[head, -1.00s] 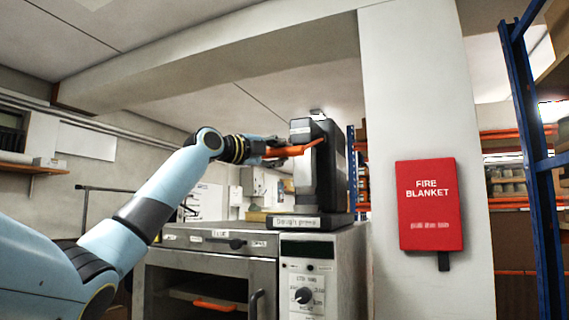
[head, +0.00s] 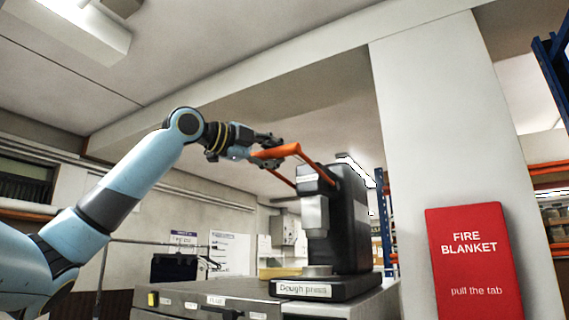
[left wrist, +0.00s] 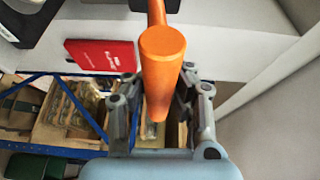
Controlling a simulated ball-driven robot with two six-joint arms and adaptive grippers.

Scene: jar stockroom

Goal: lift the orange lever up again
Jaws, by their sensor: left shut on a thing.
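The orange lever (head: 291,150) belongs to the black dough press (head: 350,230). Its bar slants up from the press's upper part, and its grip end stands above the top of the press. My left gripper (head: 268,146) is shut on the grip end, left of and higher than the press head. In the left wrist view the orange lever (left wrist: 162,60) lies between the two fingers of my left gripper (left wrist: 158,98), with its round end facing the camera. The fingers hide part of the grip in the head view. My right gripper is in neither view.
The press stands on a grey metal counter unit (head: 205,303). A red fire blanket pouch (head: 474,262) hangs on the white pillar (head: 445,130) at the right. Blue and orange shelving is behind.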

